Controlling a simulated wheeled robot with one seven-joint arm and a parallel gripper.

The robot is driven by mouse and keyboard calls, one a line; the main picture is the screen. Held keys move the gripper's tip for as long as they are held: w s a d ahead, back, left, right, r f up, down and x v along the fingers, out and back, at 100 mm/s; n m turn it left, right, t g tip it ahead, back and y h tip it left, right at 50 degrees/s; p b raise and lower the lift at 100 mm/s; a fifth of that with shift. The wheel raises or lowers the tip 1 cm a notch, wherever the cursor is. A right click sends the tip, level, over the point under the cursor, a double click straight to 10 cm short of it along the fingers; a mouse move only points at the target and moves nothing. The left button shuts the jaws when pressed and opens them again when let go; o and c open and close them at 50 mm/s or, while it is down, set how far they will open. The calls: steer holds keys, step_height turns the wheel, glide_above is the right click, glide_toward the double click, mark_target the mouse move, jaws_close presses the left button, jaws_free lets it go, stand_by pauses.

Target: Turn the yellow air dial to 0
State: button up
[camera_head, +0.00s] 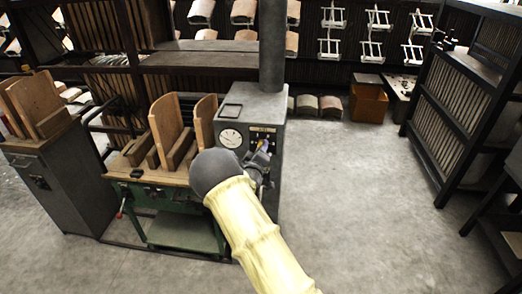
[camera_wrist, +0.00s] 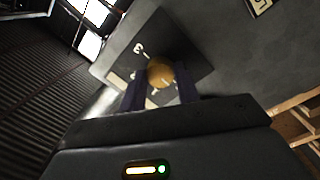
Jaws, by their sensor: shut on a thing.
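The yellow air dial (camera_wrist: 160,72) shows in the wrist view as a round yellow knob on a dark plate (camera_wrist: 135,48) with pale markings. My gripper (camera_wrist: 161,90) has a finger on each side of the knob and is shut on it. In the head view my gripper (camera_head: 262,160) reaches the front of a grey control box (camera_head: 262,103). There the dial is too small and too covered by my gripper to make out. The number the dial points to cannot be read, as the fingers hide part of the plate.
A round white gauge (camera_head: 231,138) is on the box left of my gripper. A green-framed bench with upright wooden boards (camera_head: 166,125) stands to the left. A dark rack (camera_head: 465,110) stands on the right. Grey floor (camera_head: 350,200) is clear between them.

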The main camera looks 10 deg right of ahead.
steer(key=shift+f, duration=0.2)
steer(key=o, duration=1)
steer(key=shift+r, duration=0.1)
steer(key=shift+c, duration=0.2)
steer(key=b+v, duration=0.1)
steer(key=v, duration=1.6)
steer(key=shift+s, duration=0.15)
steer(key=shift+a, duration=0.15)
